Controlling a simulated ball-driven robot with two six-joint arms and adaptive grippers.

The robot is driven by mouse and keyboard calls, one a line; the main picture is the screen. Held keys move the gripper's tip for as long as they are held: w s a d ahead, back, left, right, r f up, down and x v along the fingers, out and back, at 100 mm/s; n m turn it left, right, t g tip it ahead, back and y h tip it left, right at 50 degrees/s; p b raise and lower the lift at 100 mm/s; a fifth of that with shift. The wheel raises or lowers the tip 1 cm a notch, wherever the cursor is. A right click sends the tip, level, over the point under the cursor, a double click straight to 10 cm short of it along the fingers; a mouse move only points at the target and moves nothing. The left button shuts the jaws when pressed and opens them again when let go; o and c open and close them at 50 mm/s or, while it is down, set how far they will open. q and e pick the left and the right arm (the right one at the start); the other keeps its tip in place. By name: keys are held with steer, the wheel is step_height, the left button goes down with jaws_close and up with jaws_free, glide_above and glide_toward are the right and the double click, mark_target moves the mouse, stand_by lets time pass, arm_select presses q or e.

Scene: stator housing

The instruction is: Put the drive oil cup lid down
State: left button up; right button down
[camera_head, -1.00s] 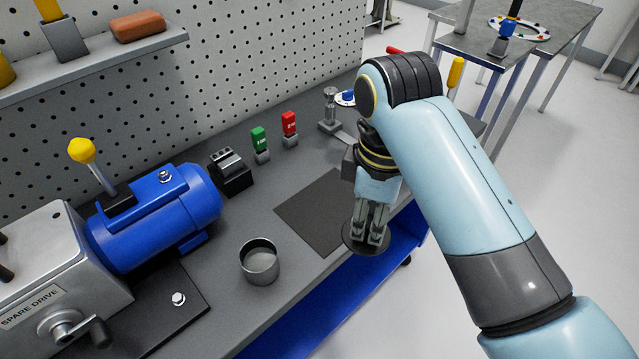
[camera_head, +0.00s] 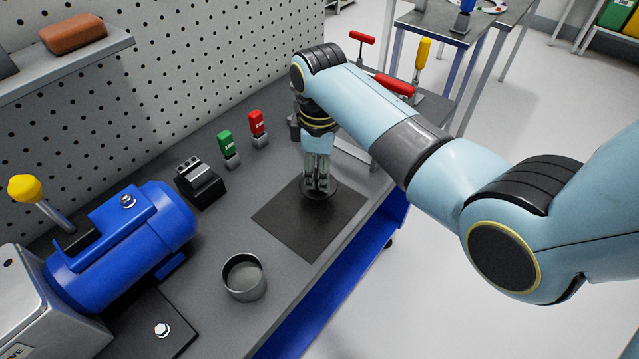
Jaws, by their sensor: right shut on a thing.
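The drive oil cup lid (camera_head: 331,193) is a dark round disc at the fingertips of my right gripper (camera_head: 317,187). The gripper points down and is shut on the lid. The lid is over the back part of a dark square mat (camera_head: 292,222) on the bench; I cannot tell whether it touches the mat. An open grey cup (camera_head: 244,278) stands on the bench to the left and in front of the mat. My left gripper is not in view.
The blue motor (camera_head: 130,242) with a yellow-knobbed lever (camera_head: 27,190) stands at the left. A black block (camera_head: 199,183), a green-topped piece (camera_head: 227,144) and a red-topped piece (camera_head: 258,126) stand along the pegboard (camera_head: 200,75). Red-handled (camera_head: 394,84) and yellow-handled (camera_head: 422,55) tools are behind my right arm.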

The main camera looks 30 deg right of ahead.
step_height(320, 180, down, 4)
steer(key=shift+r, duration=0.2)
steer(key=shift+s+f, duration=0.1)
steer(key=shift+f, duration=0.05)
steer(key=c, duration=1)
jaws_free()
steer(key=shift+f, duration=0.1)
steer(key=shift+c, duration=0.2)
step_height(320, 180, up, 12)
steer(key=shift+r, duration=0.2)
